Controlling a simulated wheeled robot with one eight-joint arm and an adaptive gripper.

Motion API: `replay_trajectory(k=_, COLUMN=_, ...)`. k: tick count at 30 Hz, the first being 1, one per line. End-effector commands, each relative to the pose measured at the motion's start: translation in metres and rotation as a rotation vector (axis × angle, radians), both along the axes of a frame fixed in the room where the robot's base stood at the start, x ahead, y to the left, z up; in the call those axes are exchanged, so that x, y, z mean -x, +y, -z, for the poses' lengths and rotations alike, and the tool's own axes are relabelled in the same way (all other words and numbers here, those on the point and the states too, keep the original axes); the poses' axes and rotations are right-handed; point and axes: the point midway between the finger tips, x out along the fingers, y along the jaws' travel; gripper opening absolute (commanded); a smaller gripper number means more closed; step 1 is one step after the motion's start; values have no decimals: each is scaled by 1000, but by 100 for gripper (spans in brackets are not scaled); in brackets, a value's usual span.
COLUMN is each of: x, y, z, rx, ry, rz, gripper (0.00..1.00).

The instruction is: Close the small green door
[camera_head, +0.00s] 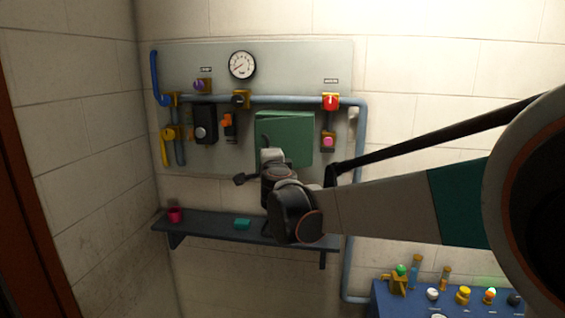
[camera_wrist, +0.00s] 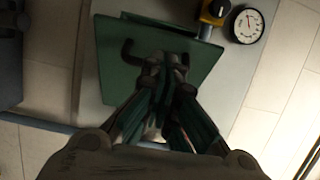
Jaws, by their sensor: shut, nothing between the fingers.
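The small green door (camera_head: 294,124) is on a box mounted on the grey wall panel. In the wrist view the green door (camera_wrist: 108,72) fills the upper middle, with a dark handle (camera_wrist: 127,52) near its left edge. A green strip behind its top edge suggests it stands slightly ajar, but I cannot tell how far. My gripper (camera_wrist: 163,64) is shut and empty, its fingertips in front of the door, to the right of the handle. Whether they touch the door is unclear. In the head view my gripper (camera_head: 269,157) overlaps the door's lower left part.
A gauge (camera_head: 242,65), a red knob (camera_head: 330,102) and a blue pipe (camera_head: 290,101) surround the door. A dark shelf (camera_head: 200,228) below bears a pink cup (camera_head: 175,215) and a teal block (camera_head: 242,224). A blue bench (camera_head: 390,300) stands lower right.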

Motion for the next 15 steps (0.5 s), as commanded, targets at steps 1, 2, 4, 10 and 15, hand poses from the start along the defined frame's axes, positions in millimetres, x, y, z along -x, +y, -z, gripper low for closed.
replay_trajectory(k=1, x=-7, y=3, z=2, rx=0, ry=0, rz=7, gripper=0)
replay_trajectory(k=2, x=-10, y=6, z=2, rx=0, ry=0, rz=12, gripper=0)
replay_trajectory(k=4, x=-19, y=14, z=2, rx=-1, ry=0, rz=39, gripper=0)
replay_trajectory(k=10, x=-49, y=33, z=1, rx=0, ry=-2, rz=210, gripper=0)
replay_trajectory(k=15, x=-71, y=41, z=1, rx=-2, ry=-2, rz=270, gripper=0)
